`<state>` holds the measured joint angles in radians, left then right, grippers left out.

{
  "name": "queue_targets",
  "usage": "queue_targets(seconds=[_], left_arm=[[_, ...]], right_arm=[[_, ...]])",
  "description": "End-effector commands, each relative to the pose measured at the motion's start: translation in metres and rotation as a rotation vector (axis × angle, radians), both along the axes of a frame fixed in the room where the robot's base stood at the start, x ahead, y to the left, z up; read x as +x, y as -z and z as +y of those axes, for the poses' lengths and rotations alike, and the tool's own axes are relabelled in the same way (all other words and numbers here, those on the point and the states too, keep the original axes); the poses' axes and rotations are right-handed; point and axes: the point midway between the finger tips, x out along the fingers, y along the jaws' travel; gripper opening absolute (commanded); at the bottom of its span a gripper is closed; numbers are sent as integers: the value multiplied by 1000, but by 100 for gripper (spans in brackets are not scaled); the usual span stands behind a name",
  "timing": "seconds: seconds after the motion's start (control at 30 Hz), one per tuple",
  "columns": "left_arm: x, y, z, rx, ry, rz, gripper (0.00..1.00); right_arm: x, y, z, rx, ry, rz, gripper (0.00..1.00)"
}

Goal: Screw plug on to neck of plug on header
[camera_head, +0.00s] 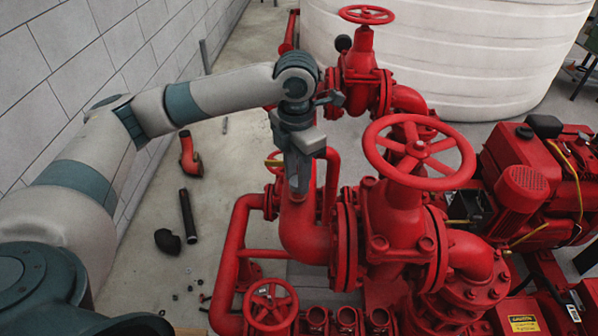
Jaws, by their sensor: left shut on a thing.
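My left gripper (298,188) points down over the red header pipe (305,235), its jaws closed at the top of the upright pipe. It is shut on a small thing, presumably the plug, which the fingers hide. The neck is also hidden behind the fingers, so I cannot tell whether plug and neck touch. My right gripper is not in view.
A large red handwheel valve (419,152) stands close right of the gripper, with another handwheel (367,14) behind. A red engine (540,180) is at the right. A white tank (450,50) stands behind. Loose pipe (188,216) and fittings lie on the floor left.

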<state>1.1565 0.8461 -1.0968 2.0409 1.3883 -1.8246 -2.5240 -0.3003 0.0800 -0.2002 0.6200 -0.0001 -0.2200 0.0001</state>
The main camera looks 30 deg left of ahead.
Motion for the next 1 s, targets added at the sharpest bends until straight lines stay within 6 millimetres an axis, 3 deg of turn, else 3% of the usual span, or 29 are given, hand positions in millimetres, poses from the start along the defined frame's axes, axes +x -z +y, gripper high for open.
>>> queue_targets(seconds=[1.0], left_arm=[[0,17,0,0,0,0,8]], right_arm=[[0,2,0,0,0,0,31]])
